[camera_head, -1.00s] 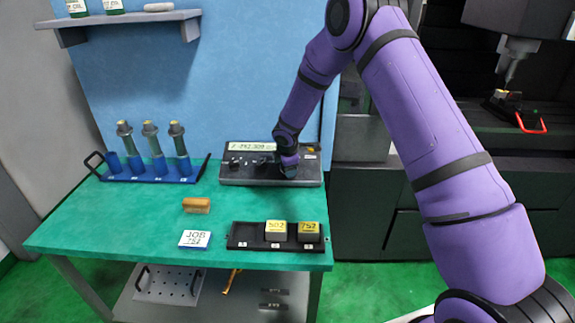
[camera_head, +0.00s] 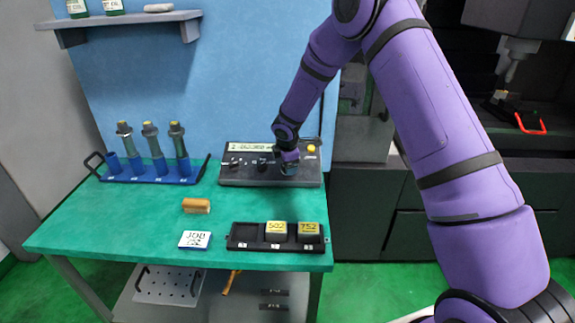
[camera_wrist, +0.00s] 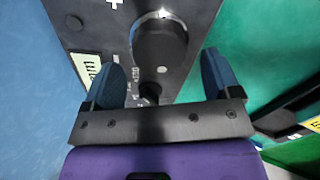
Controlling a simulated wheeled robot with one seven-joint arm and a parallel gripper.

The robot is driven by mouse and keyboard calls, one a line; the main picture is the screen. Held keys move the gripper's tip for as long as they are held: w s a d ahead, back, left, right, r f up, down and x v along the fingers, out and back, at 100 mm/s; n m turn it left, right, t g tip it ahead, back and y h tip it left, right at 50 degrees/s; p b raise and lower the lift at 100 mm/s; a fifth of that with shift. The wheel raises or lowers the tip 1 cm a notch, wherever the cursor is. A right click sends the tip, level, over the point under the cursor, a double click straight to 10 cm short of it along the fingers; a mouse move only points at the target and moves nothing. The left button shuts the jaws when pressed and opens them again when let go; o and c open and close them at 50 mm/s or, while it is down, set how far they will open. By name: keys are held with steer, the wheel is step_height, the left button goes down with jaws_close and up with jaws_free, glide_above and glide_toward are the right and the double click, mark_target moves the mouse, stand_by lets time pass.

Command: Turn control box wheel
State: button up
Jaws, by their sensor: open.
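The control box (camera_head: 238,174) is a grey panel with a pale display strip (camera_head: 240,147), dark knobs and a yellow button (camera_head: 311,149). It stands at the back right of the green table. My gripper (camera_head: 288,168) is over its right half. In the wrist view, a dark round wheel (camera_wrist: 160,45) stands on the panel just ahead of the gap between my fingers (camera_wrist: 163,85). The fingers are apart and empty. A smaller dark knob (camera_wrist: 149,91) shows nearer to the gripper. In the head view my gripper partly hides the right side of the panel.
A blue rack (camera_head: 150,177) with several tool holders stands at the left. A brown block (camera_head: 196,206), a white job card (camera_head: 194,240) and a black tray (camera_head: 246,243) with two labelled blocks lie in front. The green tabletop (camera_head: 130,215) between them is clear.

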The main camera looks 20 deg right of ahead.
steer(key=v, duration=0.7)
steer(key=shift+r, duration=0.4)
steer(key=shift+s, duration=0.15)
